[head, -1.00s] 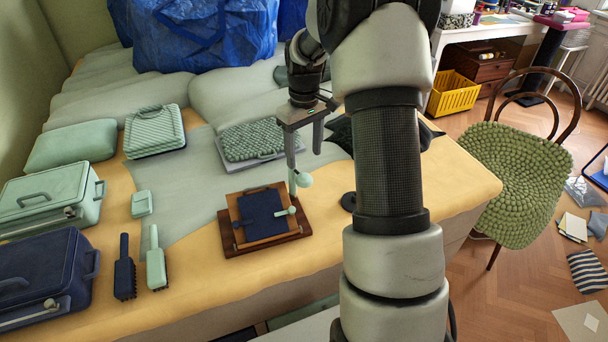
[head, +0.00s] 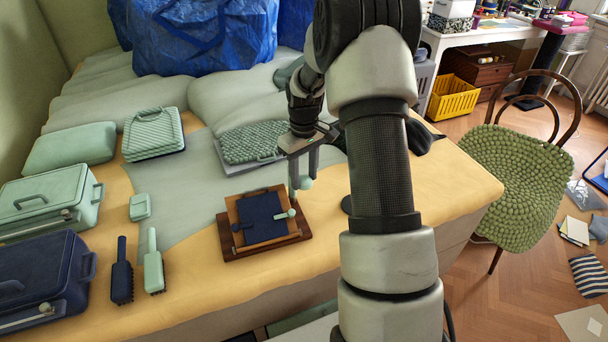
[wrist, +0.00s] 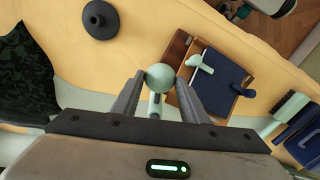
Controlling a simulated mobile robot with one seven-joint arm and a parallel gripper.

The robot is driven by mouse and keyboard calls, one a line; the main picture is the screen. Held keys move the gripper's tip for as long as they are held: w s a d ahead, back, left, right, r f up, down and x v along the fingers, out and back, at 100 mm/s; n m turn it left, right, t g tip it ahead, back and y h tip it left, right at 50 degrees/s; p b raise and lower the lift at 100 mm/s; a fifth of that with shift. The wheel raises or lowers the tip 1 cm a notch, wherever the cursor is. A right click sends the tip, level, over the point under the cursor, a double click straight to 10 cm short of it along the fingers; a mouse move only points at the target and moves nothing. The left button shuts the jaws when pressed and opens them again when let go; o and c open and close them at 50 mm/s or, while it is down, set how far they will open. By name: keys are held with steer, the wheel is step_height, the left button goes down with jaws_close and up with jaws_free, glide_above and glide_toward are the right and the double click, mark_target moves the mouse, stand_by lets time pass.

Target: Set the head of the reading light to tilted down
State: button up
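A mint-green ball (wrist: 160,76) with a short mint stem (wrist: 155,105) lies between my fingers in the wrist view; it looks like part of the reading light, but I cannot tell its tilt. The ball also shows in the head view (head: 305,183), just behind the wooden board. My gripper (wrist: 160,82) is open, with one finger on each side of the ball. Narrow gaps show between finger and ball, so I see no firm hold. My gripper (head: 303,178) hides most of the stem in the head view.
A wooden board (head: 228,247) with a navy pad and small levers lies close by. A dark round disc (wrist: 100,18) is on the table beside it. Brushes (head: 153,265) and cases (head: 45,200) stand left. A grey textured pad (head: 250,142) lies behind.

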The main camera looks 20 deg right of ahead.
steer(key=shift+c, duration=1)
steer(key=shift+f+b, duration=0.1)
steer(key=shift+b, duration=0.25)
steer(key=shift+c, duration=0.2)
steer(key=f+t+b, duration=0.1)
steer(key=b, duration=0.1)
steer(key=t+y+b, duration=0.1)
steer(key=t+b, duration=0.1)
steer(key=shift+s+d+f, duration=0.2)
steer(key=shift+s+f, duration=0.1)
steer(key=shift+f, duration=0.05)
steer(key=t+b, duration=0.1)
steer(key=b, duration=0.1)
steer(key=t+b, duration=0.1)
steer(key=shift+f+y+b, duration=0.3)
steer(key=shift+f+b, duration=0.05)
steer(key=shift+t+b, duration=0.4)
steer(key=shift+b, duration=0.1)
steer(key=shift+a, duration=0.1)
steer(key=o, duration=1.1)
